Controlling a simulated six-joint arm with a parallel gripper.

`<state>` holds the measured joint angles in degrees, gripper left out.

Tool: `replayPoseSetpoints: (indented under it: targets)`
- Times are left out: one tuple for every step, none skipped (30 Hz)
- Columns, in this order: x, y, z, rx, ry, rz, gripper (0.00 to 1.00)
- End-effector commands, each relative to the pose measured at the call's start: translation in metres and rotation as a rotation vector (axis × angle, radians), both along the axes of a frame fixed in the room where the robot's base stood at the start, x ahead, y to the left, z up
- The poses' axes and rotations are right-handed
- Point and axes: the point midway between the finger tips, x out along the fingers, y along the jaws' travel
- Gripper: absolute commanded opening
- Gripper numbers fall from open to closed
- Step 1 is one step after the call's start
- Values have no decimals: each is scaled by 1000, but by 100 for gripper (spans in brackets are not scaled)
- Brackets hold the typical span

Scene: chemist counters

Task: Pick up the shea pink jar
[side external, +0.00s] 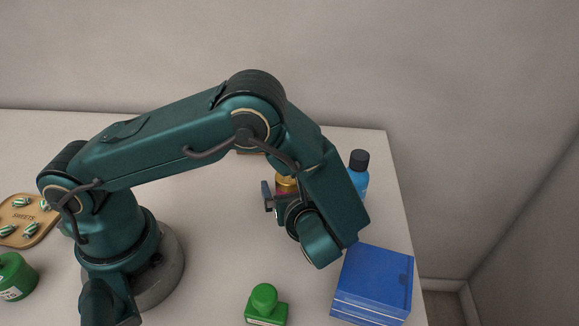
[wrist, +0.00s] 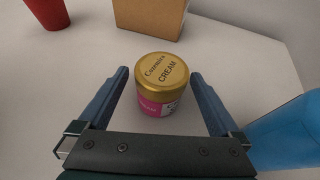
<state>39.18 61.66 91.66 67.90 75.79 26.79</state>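The pink jar (wrist: 152,109) stands upright on the counter in the wrist view. It has a gold lid (wrist: 162,73) with "CREAM" lettering. In the side external view the gold lid (side external: 286,184) shows only partly, as my arm hides most of the jar. My gripper (wrist: 159,80) is open, with one blue finger on each side of the jar and a visible gap to each. The jar is between the fingers, and it does not appear held.
A blue bottle (side external: 358,175) with a dark cap stands right of the jar. A blue box (side external: 373,283) and green bottle (side external: 265,307) are nearer the front. A sweets tray (side external: 27,216) and green jar (side external: 14,277) are left. A tan box (wrist: 150,17) and red container (wrist: 47,12) stand beyond.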

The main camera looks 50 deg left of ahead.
Motion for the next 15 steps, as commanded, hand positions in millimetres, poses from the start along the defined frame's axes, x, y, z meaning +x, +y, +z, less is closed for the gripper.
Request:
replayPoseSetpoints:
  targets:
    - [0, 0, 0, 0, 0, 0, 84]
    - [0, 0, 0, 0, 0, 0, 72]
    - [0, 0, 0, 0, 0, 0, 57]
    - [0, 0, 0, 0, 0, 0, 46]
    - [0, 0, 0, 0, 0, 0, 34]
    - [0, 0, 0, 0, 0, 0, 19]
    - [0, 0, 0, 0, 0, 0, 7]
    - [0, 0, 0, 1, 0, 0, 7]
    - [0, 0, 0, 1, 0, 0, 7]
    - [0, 0, 0, 1, 0, 0, 7]
    - [0, 0, 0, 1, 0, 0, 7]
    - [0, 0, 0, 1, 0, 0, 7]
    - [0, 0, 0, 1, 0, 0, 7]
    - [0, 0, 1, 1, 0, 0, 7]
    - [0, 0, 1, 1, 0, 0, 7]
